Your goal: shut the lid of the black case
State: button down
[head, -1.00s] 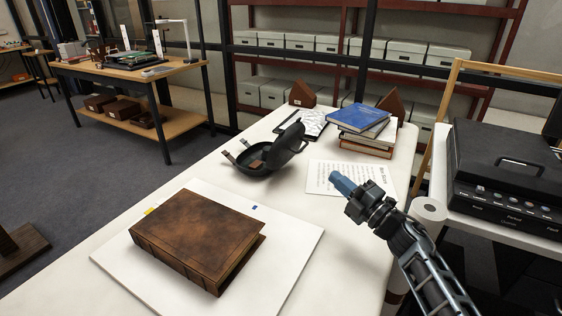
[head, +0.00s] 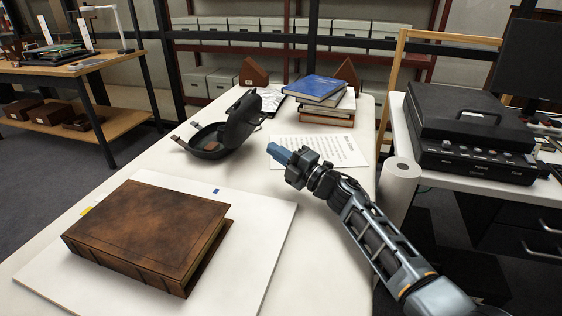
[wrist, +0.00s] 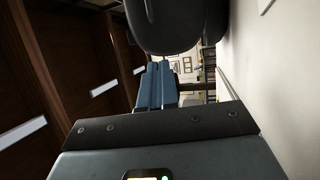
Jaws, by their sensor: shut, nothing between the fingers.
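The black case (head: 208,146) stands open on the white table, left of the paper sheet. Its lid (head: 243,116) is raised and tilted up on the right side of the base. Two brown-tipped latches stick out on its left. A small brown thing lies inside. My gripper (head: 274,152) has blue fingers, shut and empty, above the table to the right of the case and apart from it. In the wrist view the blue fingers (wrist: 155,85) are together, and a dark rounded part of the case (wrist: 165,25) shows beyond them.
A large brown book (head: 150,230) lies on a white board (head: 255,260) in front. Stacked books (head: 320,100) and a printed sheet (head: 325,150) lie behind my gripper. A black machine (head: 470,130) and paper roll (head: 401,180) stand right.

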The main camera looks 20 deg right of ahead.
aim_at(242, 128)
jog(key=b+x, duration=0.5)
jog(key=x, duration=0.3)
jog(key=shift+w+f, duration=0.15)
jog(key=shift+w+a+r+b, duration=0.3)
jog(key=shift+w+a+b, duration=0.1)
jog(key=shift+w, duration=0.15)
jog(key=shift+r+p, duration=0.2)
jog(key=shift+p, duration=0.3)
